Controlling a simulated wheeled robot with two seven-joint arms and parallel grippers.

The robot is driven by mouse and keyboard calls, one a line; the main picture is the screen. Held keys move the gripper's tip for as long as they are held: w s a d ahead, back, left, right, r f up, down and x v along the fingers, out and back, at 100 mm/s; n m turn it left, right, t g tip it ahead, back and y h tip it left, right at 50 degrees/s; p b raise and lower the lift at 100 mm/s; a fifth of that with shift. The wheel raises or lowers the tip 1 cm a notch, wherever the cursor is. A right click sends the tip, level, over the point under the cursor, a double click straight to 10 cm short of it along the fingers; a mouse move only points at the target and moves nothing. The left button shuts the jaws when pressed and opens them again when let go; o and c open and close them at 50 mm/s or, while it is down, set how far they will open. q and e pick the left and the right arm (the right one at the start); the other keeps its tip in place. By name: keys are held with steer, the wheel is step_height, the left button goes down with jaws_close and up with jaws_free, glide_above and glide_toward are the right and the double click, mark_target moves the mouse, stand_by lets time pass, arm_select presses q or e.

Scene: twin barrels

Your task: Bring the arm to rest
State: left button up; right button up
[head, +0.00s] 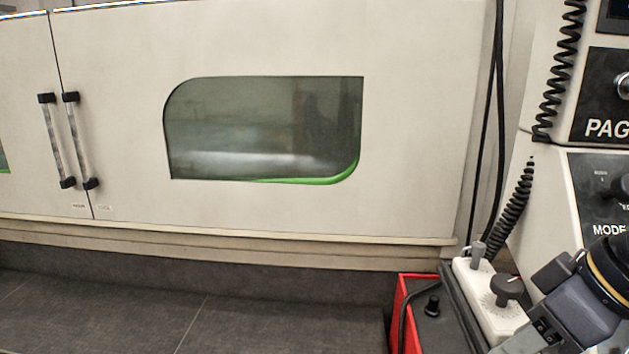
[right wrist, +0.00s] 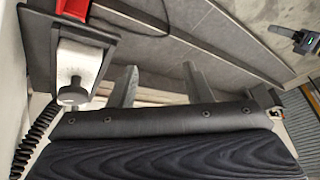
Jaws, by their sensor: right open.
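My right arm (head: 590,300) comes in at the lower right of the head view, in front of the machine's control panel. Its fingertips are hard to make out there. In the right wrist view my right gripper (right wrist: 160,84) has its two grey fingers well apart, with nothing between them. A white handheld control unit (right wrist: 76,68) with a dark knob is to the left of the fingers and apart from them. My left gripper does not show in the head view.
A large machine with closed white doors (head: 420,110), a window (head: 260,130) and two handles fills the back. The white control unit (head: 490,300) and a red box (head: 402,312) stand beside the arm. Coiled cables (head: 515,205) hang near the panel. The dark floor (head: 250,320) at left is clear.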

steer(key=s+a+f+m+t+b, duration=0.1)
steer(key=f+m, duration=0.3)
steer(key=f, duration=0.9)
steer(key=s+a+f+m+b, duration=0.1)
steer(key=s+f+m, duration=0.2)
steer(key=f, duration=1)
steer(key=shift+s+a+m+t+b, duration=0.25)
steer(key=shift+s+m+t+b, duration=0.15)
steer(key=shift+s, duration=0.1)
